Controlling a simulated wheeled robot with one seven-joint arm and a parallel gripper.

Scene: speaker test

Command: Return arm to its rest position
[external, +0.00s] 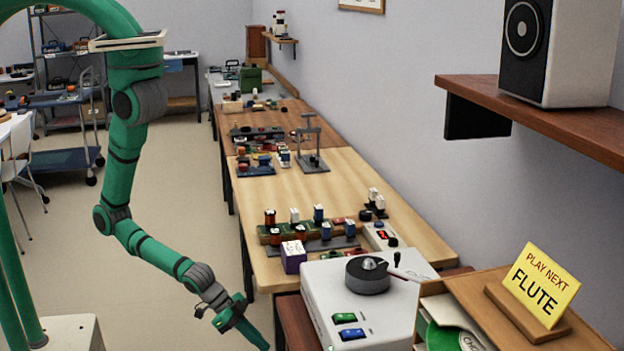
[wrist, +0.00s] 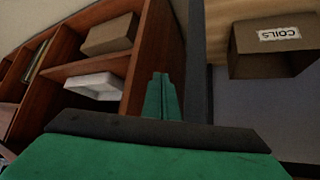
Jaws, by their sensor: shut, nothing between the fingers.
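My green arm hangs down from the upper left of the external view, bent at the elbow. My gripper (external: 264,345) is at the bottom of that view, left of the white machine and low beside the bench's near end. Its fingers point down to the right and are shut with nothing between them. In the wrist view the two green fingertips (wrist: 161,78) lie together, in front of a wooden shelf unit (wrist: 150,45). The gripper appears apart from the shelf, though the exact gap is hard to tell.
A white machine (external: 325,290) with a dark dial stands right of my gripper. The long workbench (external: 345,180) bears several parts. A yellow sign (external: 540,285) reads "PLAY NEXT FLUTE". A box marked "COILS" (wrist: 270,65) is at the wrist view's right. Floor left of the bench (external: 190,200) is clear.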

